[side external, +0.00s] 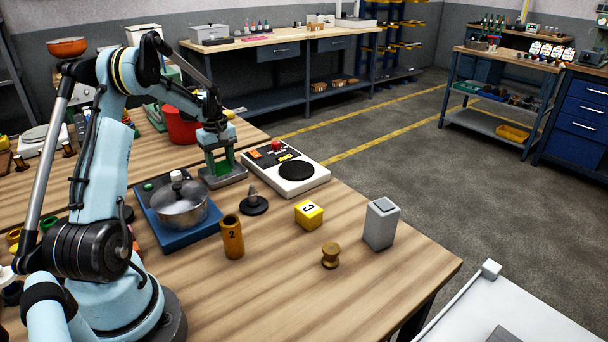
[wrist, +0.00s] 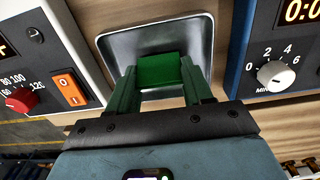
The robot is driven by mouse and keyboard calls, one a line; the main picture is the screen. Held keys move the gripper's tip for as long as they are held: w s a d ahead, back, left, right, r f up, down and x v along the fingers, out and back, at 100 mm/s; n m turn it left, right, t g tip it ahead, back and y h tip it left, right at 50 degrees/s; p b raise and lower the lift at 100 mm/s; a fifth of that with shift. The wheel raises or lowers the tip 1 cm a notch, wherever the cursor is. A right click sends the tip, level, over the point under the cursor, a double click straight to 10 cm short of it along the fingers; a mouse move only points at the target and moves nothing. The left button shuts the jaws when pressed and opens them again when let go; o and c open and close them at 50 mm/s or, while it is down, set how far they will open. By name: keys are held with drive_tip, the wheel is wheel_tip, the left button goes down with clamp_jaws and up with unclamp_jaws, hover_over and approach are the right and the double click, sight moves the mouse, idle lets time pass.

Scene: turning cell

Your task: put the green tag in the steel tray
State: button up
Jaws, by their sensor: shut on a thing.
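The green tag (wrist: 158,71) is between the two green fingers of my gripper (wrist: 158,84) in the wrist view, and the fingers are shut on it. Behind the tag is the steel tray (wrist: 150,43), a shallow square grey tray with rounded corners. In the side view my gripper (side external: 219,163) points down over the steel tray (side external: 226,181). The tag cannot be made out clearly there. I cannot tell how far it is from the tray floor.
A white device with a black disc (side external: 297,171) is right of the tray. A blue hot plate (side external: 173,238) carrying a pot (side external: 180,203) is on the other side. A dark cone (side external: 253,202), brown cylinder (side external: 232,236) and yellow block (side external: 308,214) stand nearer. The front right tabletop has free room.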

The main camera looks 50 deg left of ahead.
drive_tip(key=shift+f, duration=0.3)
drive_tip(key=shift+f, duration=0.1)
drive_tip(key=o, duration=1)
